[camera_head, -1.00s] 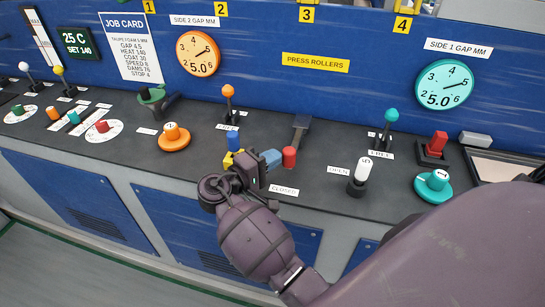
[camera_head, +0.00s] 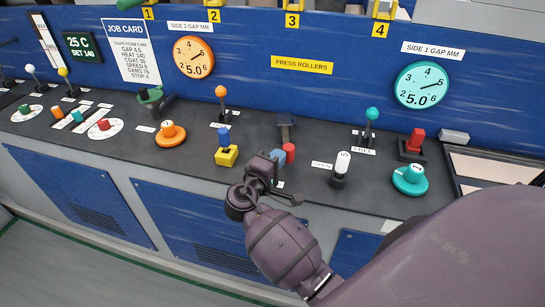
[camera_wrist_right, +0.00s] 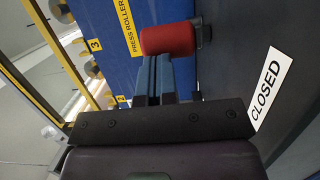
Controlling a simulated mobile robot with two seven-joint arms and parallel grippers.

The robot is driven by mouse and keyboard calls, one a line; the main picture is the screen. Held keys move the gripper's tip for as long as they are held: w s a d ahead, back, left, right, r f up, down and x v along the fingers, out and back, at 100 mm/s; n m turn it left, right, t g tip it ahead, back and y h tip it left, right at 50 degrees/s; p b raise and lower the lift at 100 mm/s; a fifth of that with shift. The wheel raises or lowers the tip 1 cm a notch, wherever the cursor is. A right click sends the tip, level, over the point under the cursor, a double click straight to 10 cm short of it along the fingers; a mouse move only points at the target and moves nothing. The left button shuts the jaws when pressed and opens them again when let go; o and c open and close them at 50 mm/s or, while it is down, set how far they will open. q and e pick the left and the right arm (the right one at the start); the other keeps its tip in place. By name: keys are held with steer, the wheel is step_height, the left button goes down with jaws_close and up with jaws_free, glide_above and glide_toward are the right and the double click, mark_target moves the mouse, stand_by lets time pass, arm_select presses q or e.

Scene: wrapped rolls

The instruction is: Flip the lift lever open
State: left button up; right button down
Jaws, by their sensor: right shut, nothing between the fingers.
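The lever with a red cylindrical grip (camera_head: 289,152) and a dark bar stands on the black console, between the labels OPEN (camera_head: 321,165) and CLOSED, which is mostly hidden behind my gripper in the head view. I take it to be the lift lever. The red grip (camera_wrist_right: 168,39) also shows in the right wrist view, just beyond my fingertips, with CLOSED (camera_wrist_right: 270,88) to the right. My right gripper (camera_head: 277,155) has blue fingertips, shut and empty, at the left side of the red grip. I cannot tell whether they touch it. My left gripper is not in view.
A blue-and-yellow block (camera_head: 226,150) stands left of my gripper. A white knob (camera_head: 341,166) and a teal dial (camera_head: 410,178) stand to the right. Orange (camera_head: 221,95) and teal (camera_head: 371,114) ball levers stand behind. The blue back panel (camera_head: 330,85) rises behind the console.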

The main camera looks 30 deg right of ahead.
steer(key=s+d+n+t+y, duration=0.1)
steer(key=d+n+t+y, duration=0.1)
steer(key=s+d+n+t+y+p, duration=0.1)
steer(key=d+n+t+y, duration=0.1)
steer(key=d, duration=0.1)
steer(key=s+d+n+t+y+p, duration=0.1)
steer(key=s+d+n+t+y, duration=0.1)
steer(key=t, duration=0.1)
steer(key=shift+d, duration=0.2)
steer(key=shift+s+d+n+t+y, duration=0.1)
steer(key=shift+d+n+t+y, duration=0.3)
steer(key=shift+d+y, duration=0.25)
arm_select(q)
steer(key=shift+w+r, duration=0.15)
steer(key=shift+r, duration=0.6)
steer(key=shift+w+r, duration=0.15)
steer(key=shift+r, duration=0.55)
arm_select(e)
steer(key=shift+d, duration=0.8)
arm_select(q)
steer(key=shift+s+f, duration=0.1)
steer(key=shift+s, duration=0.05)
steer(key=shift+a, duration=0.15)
arm_select(e)
steer(key=shift+a, duration=0.15)
